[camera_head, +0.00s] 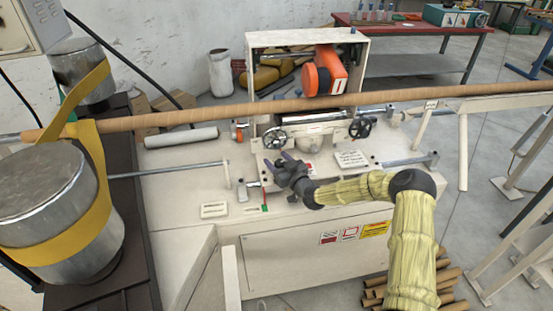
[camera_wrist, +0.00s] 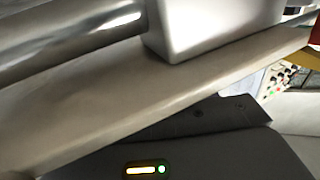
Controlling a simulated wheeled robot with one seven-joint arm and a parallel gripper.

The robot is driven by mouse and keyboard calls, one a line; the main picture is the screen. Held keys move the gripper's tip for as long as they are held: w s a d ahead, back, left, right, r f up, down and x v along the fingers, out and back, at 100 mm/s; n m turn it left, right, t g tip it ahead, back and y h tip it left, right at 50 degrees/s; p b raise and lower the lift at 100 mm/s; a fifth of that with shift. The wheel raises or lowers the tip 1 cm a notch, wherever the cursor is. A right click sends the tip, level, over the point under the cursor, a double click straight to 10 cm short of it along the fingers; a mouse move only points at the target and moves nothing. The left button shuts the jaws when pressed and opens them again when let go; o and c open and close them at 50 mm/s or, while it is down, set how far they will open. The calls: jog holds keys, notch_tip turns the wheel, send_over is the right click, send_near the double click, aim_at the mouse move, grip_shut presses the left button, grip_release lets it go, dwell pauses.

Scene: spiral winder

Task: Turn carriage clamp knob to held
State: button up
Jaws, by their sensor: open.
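My gripper (camera_head: 280,162) is open at the front of the cream winder machine (camera_head: 180,195), its two purplish fingers pointing up and left toward the carriage. The fingers appear empty. Two dark handwheels stand on the carriage, the left handwheel (camera_head: 275,138) just above my gripper and the right handwheel (camera_head: 360,127) farther off. I cannot pick out the clamp knob for certain; my gripper may hide it. In the wrist view, a pale ledge (camera_wrist: 120,100), a shiny metal rod (camera_wrist: 65,35) and a white block (camera_wrist: 215,25) are very close. No fingertips show there.
A long brown tube (camera_head: 400,96) runs across above the machine. An orange unit (camera_head: 325,75) sits in the cream frame behind. A small white label plate (camera_head: 351,159) is right of my gripper. A metal drum with a yellow belt (camera_head: 50,200) stands at left.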

jog(key=shift+w+a, duration=0.1)
jog(key=shift+w, duration=0.2)
jog(key=c, duration=1)
jog(key=shift+f, duration=0.1)
jog(key=shift+m+t+h, duration=0.4)
jog(key=shift+h, duration=0.1)
jog(key=m+t+h, duration=0.2)
jog(key=m+h, duration=0.1)
jog(key=h, duration=0.2)
jog(key=shift+m, duration=0.3)
jog(key=m+h, duration=0.2)
jog(key=h, duration=0.1)
jog(key=m+t+h, duration=0.1)
jog(key=h, duration=0.1)
jog(key=shift+w+d+f+b, duration=0.1)
jog(key=shift+d+b, duration=0.25)
jog(key=shift+d+m+h+b, duration=0.15)
jog(key=shift+m+h+b, duration=0.1)
jog(key=shift+m+h, duration=0.6)
jog(key=shift+d+m+h+b, duration=0.2)
jog(key=shift+m+h, duration=0.35)
jog(key=shift+h, duration=0.6)
jog(key=shift+g+h, duration=0.3)
